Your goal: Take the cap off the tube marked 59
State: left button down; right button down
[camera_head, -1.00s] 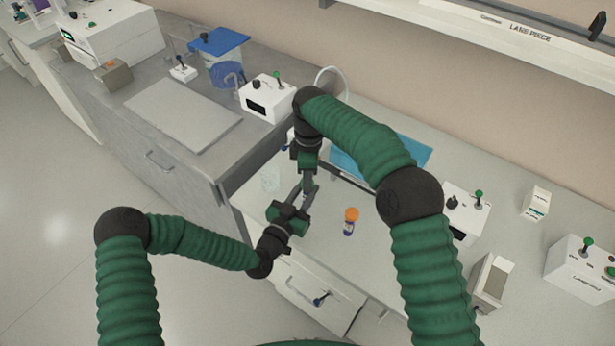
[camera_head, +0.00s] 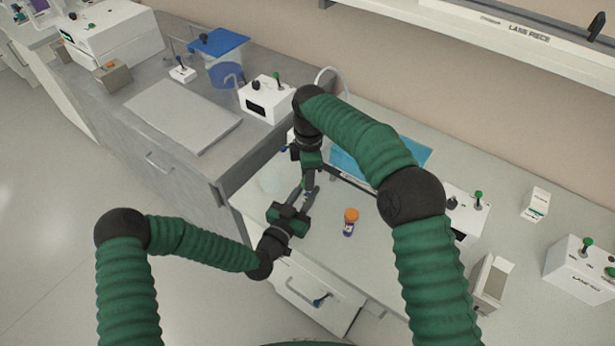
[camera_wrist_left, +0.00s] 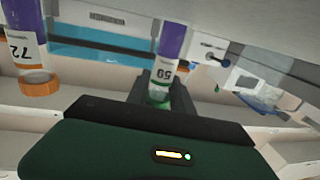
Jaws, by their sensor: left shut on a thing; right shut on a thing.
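The tube marked 59 (camera_wrist_left: 165,60) shows in the left wrist view with a purple end and a white label. Its green cap (camera_wrist_left: 159,102) is at the lower end in that view, between the dark fingers of my left gripper (camera_wrist_left: 160,95). In the head view my left gripper (camera_head: 304,193) is shut at the tube, which is mostly hidden there. My right gripper (camera_head: 312,183) reaches to the same spot from behind and is shut too, apparently on the tube; its grip is hidden. I cannot tell whether the cap is still seated on the tube.
An orange-capped tube marked 72 (camera_head: 349,224) stands on the bench right of the grippers; it also shows in the left wrist view (camera_wrist_left: 24,50). White devices (camera_head: 267,97) stand around. Bench between is clear.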

jog(key=shift+r, duration=0.9)
notch_tip(320, 180, up, 4)
pick_arm(q)
jog(key=c, duration=1.1)
grip_release()
pick_arm(e)
jog(key=shift+w, duration=0.1)
pick_arm(q)
jog(key=shift+o, duration=0.3)
jog(key=shift+s, duration=0.1)
